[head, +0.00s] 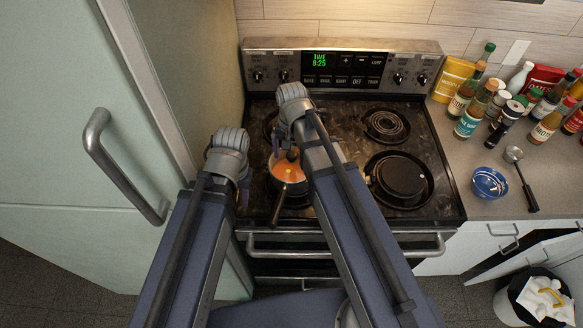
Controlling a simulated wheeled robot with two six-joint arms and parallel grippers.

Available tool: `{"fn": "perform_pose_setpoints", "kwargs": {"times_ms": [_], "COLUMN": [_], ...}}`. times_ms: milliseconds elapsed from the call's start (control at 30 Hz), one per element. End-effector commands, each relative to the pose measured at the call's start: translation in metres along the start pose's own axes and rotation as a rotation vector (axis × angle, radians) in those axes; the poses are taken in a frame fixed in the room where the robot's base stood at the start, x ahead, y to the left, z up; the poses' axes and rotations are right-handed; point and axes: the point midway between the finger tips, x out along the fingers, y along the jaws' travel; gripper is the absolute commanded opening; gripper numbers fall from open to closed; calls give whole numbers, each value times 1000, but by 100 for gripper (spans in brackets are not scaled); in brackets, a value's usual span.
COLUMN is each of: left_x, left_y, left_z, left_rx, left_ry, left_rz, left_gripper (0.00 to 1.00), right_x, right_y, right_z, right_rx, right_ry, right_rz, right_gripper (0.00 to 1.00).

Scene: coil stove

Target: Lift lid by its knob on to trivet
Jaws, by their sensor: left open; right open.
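A round black lidded pan or lid (402,178) sits on the front right burner; I cannot make out a knob on it. A small pot (287,187) with an orange top or contents and a brown stick or handle stands front left, partly hidden by my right arm. I cannot pick out a trivet. My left gripper (244,190) is open and empty over the left edge of the stove, left of the pot. My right gripper (276,142) is open over the left burners, just behind the pot, mostly hidden by its wrist. Neither gripper is at the black pan.
The back right coil burner (387,125) is bare. The right counter holds several bottles (470,118), a blue bowl (489,183) and a ladle (522,178). A fridge handle (120,165) sticks out at left. A cabinet door (530,255) stands open by a bin (515,305).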

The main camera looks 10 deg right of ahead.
Motion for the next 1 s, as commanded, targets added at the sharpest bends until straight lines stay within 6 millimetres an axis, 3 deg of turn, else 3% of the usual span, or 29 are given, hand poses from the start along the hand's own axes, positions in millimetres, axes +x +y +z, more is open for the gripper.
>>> {"fn": "perform_pose_setpoints", "kwargs": {"times_ms": [267,1000], "left_x": [3,3], "left_y": [0,0], "left_z": [0,0], "left_rx": [1,1], "left_ry": [0,0], "left_rz": [0,0], "left_gripper": [45,45], "right_x": [3,3], "right_y": [0,0], "right_z": [0,0], "right_rx": [0,0], "right_ry": [0,-1], "right_rz": [0,0], "right_gripper": [100,17]}}
